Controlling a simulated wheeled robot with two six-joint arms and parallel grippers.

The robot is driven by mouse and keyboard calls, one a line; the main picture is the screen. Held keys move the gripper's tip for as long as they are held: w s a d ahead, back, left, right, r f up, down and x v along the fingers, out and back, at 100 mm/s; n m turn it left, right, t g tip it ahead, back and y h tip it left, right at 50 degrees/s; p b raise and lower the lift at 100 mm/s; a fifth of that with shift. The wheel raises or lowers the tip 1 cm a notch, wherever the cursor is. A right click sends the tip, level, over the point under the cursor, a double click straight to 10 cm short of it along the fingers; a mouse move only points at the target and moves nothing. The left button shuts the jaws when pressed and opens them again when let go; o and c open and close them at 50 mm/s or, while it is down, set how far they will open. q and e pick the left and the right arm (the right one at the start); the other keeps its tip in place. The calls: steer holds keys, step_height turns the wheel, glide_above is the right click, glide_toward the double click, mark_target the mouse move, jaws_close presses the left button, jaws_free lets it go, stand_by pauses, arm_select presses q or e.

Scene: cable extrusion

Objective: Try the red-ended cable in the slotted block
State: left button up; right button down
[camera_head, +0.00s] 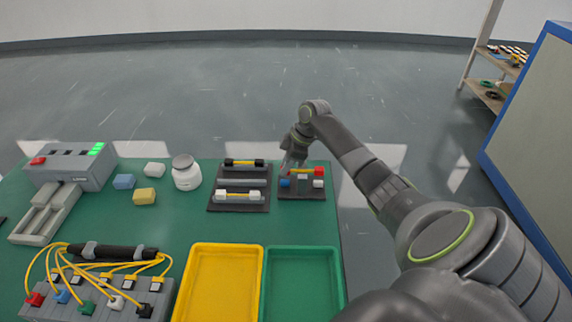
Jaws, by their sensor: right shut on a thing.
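My right gripper (290,167) is at the far right part of the green table, shut on the left part of a short yellow cable with red ends (319,171). The cable lies over or just above a small dark plate (303,195); contact cannot be told. Below it on that plate show a blue end piece (285,183) and a white one (318,184). The fingertips are small and partly hidden by the arm. A grey block with several slots or sockets (96,302) at the front left holds coloured plugs with yellow cables. My left gripper is out of view.
A larger dark plate (238,206) left of the gripper holds a black-ended and a white-ended cable. A grey device with green lights (70,168), a white jar (187,176) and small blocks stand left. Yellow (191,292) and green (338,283) trays lie in front.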

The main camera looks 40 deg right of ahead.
mark_target(309, 170)
steer(key=shift+f, duration=0.25)
steer(key=c, duration=1.2)
jaws_free()
steer(key=b+v, duration=0.1)
steer(key=v, duration=1.6)
steer(key=shift+r, duration=0.15)
steer(key=shift+s, duration=0.1)
